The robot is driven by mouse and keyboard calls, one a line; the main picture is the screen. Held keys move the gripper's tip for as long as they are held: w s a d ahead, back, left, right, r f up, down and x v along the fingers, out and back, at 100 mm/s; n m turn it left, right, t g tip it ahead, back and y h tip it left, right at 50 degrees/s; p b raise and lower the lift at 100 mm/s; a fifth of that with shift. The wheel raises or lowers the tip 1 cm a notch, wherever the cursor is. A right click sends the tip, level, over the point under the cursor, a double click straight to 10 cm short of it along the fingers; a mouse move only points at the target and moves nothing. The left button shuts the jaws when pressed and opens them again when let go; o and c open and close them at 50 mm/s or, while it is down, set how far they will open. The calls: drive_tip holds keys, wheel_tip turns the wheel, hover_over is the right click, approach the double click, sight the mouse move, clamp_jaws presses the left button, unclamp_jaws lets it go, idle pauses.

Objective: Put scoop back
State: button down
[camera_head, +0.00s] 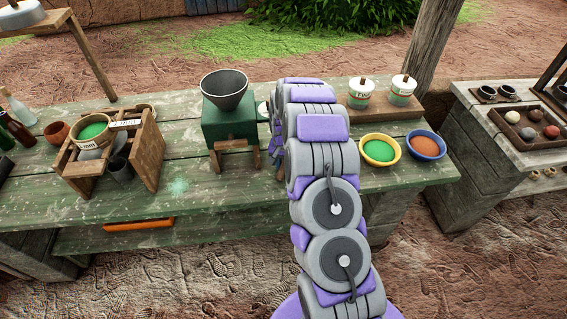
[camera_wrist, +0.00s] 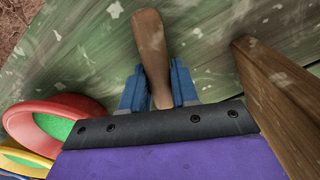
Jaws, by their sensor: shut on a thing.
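The scoop's brown wooden handle (camera_wrist: 152,45) stands between the two blue fingers of my gripper (camera_wrist: 158,88) in the wrist view. The gripper is shut on this handle. The scoop's head is not visible, and my arm covers most of the gripper area in the head view. The handle shows over the green-painted table (camera_wrist: 85,45). A red-rimmed bowl (camera_wrist: 20,118) with green powder is at the left of the wrist view, apart from the gripper.
A green mill with a dark funnel (camera_head: 224,90) stands left of my arm. A wooden frame (camera_head: 147,150) holds a green-filled sieve. Yellow (camera_head: 365,150) and blue (camera_head: 441,146) bowls of powder sit right, before lidded jars (camera_head: 361,94). A wooden post (camera_wrist: 275,95) stands close right of my gripper.

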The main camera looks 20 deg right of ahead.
drive_tip(key=shift+f, duration=0.2)
drive_tip(key=c, duration=0.8)
unclamp_jaws()
wheel_tip(320, 180, up, 17)
drive_tip(key=p, duration=0.3)
drive_tip(key=s+a+r+n, duration=0.3)
drive_tip(key=s+a+r, duration=0.4)
drive_tip(key=s+r, duration=0.2)
drive_tip(key=s+a+r+n, duration=0.1)
drive_tip(key=s+a, duration=0.1)
drive_tip(key=s, duration=0.9)
drive_tip(key=s+a+r+n+g, duration=0.1)
drive_tip(key=s+a+r+n, duration=0.1)
drive_tip(key=s, duration=1)
drive_tip(key=s+a+r+n, duration=0.1)
drive_tip(key=s+a+r, duration=0.1)
drive_tip(key=s, duration=0.9)
drive_tip(key=shift+s+a+r+n+g, duration=0.15)
drive_tip(key=shift+a+r+n+g, duration=0.1)
drive_tip(key=shift+a+n+g, duration=0.2)
